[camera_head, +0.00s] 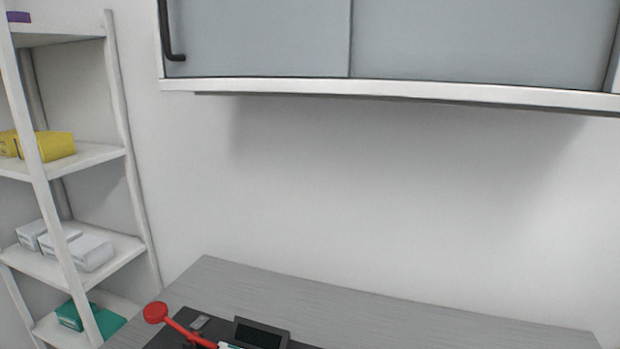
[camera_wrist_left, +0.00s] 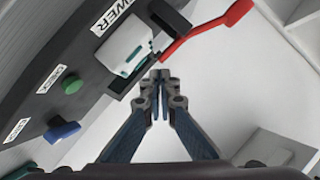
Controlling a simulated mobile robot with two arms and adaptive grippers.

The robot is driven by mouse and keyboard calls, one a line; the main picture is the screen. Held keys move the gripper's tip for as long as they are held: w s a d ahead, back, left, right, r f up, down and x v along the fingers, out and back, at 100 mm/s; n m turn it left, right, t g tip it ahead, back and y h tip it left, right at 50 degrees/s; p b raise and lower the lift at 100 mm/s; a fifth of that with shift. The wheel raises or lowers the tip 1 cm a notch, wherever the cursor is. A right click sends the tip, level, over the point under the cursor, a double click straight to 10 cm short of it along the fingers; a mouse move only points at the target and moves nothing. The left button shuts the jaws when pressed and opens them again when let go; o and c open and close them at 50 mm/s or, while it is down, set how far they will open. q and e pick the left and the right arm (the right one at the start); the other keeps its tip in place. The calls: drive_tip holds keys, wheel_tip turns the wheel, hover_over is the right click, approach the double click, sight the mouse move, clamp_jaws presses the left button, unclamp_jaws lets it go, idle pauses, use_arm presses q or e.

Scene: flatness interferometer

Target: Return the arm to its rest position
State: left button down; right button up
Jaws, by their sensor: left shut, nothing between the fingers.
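My left gripper (camera_wrist_left: 160,78) shows in the left wrist view with its two fingers together and nothing between them. Its tips are near a dark device panel (camera_wrist_left: 118,79), which carries a white block (camera_wrist_left: 122,45) by a label ending in "WER", a green knob (camera_wrist_left: 72,86) and a blue knob (camera_wrist_left: 62,130). A red lever (camera_wrist_left: 205,32) stands out past the fingertips, on the right. Whether the tips touch anything I cannot tell. In the head view the red lever (camera_head: 155,312) and the device's dark top (camera_head: 262,334) show at the bottom edge. Neither gripper is in the head view.
The device stands on a grey table (camera_head: 400,318). A white shelf rack (camera_head: 125,150) with yellow, white and green boxes stands at the left. A grey wall cabinet (camera_head: 440,40) hangs above the table. The table's back part right of the device looks clear.

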use_arm(q)
drive_tip(key=s+f+n+g, duration=0.2)
drive_tip(key=s+f+g, duration=0.3)
drive_tip(key=s, duration=0.4)
drive_tip(key=s+f+n+g+h, duration=0.1)
drive_tip(key=s+f+n+g, duration=0.15)
drive_tip(key=s+f, duration=0.45)
drive_tip(key=s+f+n+g, duration=0.3)
drive_tip(key=s+f+g, duration=0.15)
drive_tip(key=s, duration=0.55)
wheel_tip(320, 180, down, 28)
drive_tip(key=s+r, duration=0.1)
drive_tip(key=s, duration=0.1)
drive_tip(key=s+a+f, duration=0.2)
drive_tip(key=s+f, duration=0.6)
drive_tip(key=s+a+f+g+b, duration=0.1)
drive_tip(key=s+f, duration=0.7)
drive_tip(key=f, duration=0.1)
drive_tip(key=shift+s+a+m+b, duration=0.3)
drive_tip(key=shift+a+m, duration=0.05)
